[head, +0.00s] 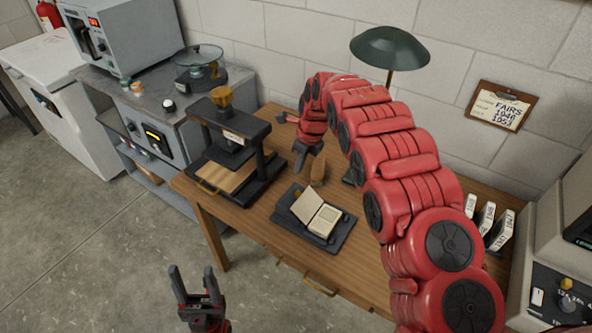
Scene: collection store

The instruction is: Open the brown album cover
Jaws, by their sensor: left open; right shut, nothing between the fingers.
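A small album lies on a dark tray (287,232) on the wooden table, with a pale page or block (324,218) facing up. Its tan-brown cover (306,207) stands tilted up at the left side of the block, partly open. My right gripper (304,160) is shut and empty, behind and above the album, apart from the cover. My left gripper (197,285) is open and empty, low in front of the table and left of the album.
A black press (232,150) stands on the table left of the tray. A green lamp (390,48) is behind my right arm. White upright boxes (484,217) stand at the right. The table's front edge with a drawer handle (320,284) is near.

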